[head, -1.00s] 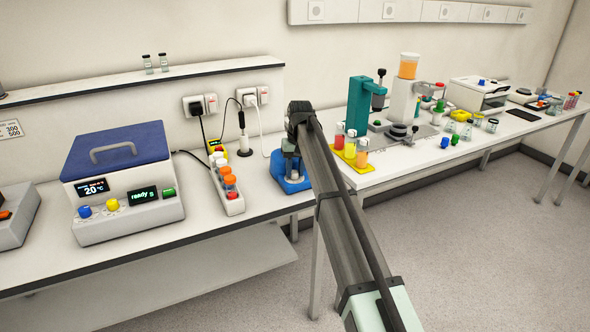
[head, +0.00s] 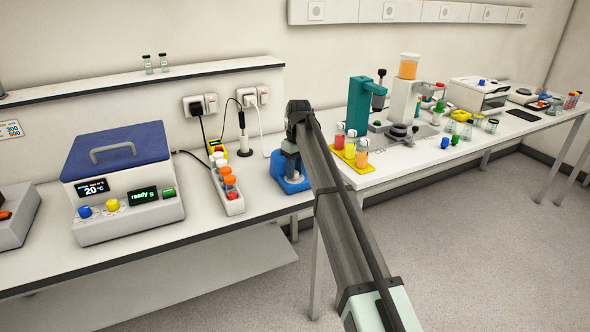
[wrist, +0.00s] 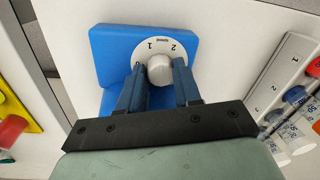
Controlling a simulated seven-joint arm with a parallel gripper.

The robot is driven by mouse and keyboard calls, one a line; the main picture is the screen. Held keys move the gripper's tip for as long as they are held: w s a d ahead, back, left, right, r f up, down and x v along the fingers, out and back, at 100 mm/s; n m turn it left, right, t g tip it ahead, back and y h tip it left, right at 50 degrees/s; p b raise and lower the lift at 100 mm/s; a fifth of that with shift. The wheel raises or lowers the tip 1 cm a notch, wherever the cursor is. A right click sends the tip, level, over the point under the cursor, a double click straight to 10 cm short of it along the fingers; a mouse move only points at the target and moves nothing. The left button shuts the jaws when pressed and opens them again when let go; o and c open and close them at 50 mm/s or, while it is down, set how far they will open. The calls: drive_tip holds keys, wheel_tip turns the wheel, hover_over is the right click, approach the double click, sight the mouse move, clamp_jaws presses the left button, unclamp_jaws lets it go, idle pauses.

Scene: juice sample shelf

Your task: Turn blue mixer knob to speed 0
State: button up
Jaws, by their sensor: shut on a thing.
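The blue mixer (head: 291,184) stands on the bench, partly hidden by my arm in the head view. In the wrist view its blue body (wrist: 112,52) carries a round white dial (wrist: 147,46) with the figures 1 and 2 showing. A pale grey round knob (wrist: 160,69) sits on the dial. My gripper (wrist: 160,78) has one dark blue finger on each side of the knob and is shut on it. The fingers and the gripper body hide the dial's lower part. I cannot make out a pointer on the knob.
A white rack (head: 233,204) with orange-capped and other tubes stands left of the mixer. A yellow holder (head: 357,168) with several bottles stands close on the right. A heater box with a blue lid (head: 118,145) is farther left. The bench's front edge is near the mixer.

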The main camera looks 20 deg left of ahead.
idle(0.3)
drive_tip(key=o, duration=1)
drive_tip(key=shift+o, duration=0.2)
drive_tip(key=shift+r, duration=0.1)
wheel_tip(320, 180, up, 14)
drive_tip(key=shift+w+d+f, duration=0.2)
drive_tip(key=shift+w+d, duration=0.05)
drive_tip(key=shift+w, duration=0.2)
